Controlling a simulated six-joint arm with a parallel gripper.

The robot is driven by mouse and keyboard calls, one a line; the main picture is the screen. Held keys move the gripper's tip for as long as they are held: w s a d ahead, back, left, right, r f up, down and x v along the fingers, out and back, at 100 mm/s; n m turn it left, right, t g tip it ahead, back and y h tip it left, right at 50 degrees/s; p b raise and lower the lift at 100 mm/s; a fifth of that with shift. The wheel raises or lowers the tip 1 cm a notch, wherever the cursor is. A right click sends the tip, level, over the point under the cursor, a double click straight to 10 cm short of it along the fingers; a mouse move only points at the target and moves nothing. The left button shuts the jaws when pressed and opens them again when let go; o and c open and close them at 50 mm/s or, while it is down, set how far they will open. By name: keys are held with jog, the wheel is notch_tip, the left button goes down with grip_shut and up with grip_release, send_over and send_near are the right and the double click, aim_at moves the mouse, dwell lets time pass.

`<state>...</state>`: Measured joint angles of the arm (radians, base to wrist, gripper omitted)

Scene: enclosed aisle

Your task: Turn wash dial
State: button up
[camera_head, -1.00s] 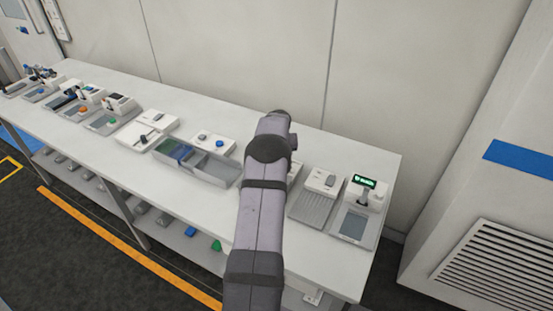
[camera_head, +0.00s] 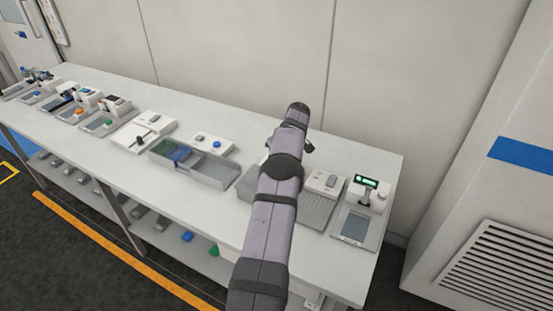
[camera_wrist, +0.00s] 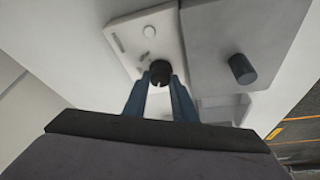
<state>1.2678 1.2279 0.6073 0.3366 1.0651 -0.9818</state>
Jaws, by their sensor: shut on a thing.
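In the wrist view, a black round dial (camera_wrist: 160,72) sits at the edge of a white panel (camera_wrist: 125,38) that also bears a round white button (camera_wrist: 149,32). My gripper (camera_wrist: 160,82) has its two blue fingers on either side of the dial and is shut on it. I cannot read the dial's setting or its marking. In the head view my arm hides the gripper and the dial.
A dark cylindrical knob (camera_wrist: 242,69) stands out from a grey surface beside the white panel. In the head view, a unit with a green-lit display (camera_head: 366,182) stands right of my arm. A grey divided tray (camera_head: 208,172) and a blue-button unit (camera_head: 214,145) are to the left.

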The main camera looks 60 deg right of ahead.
dwell(0.3)
jog(key=o, duration=1)
jog(key=shift+o, duration=0.2)
jog(key=shift+r, duration=0.15)
jog(key=b+v, duration=0.2)
jog(key=v, duration=0.5)
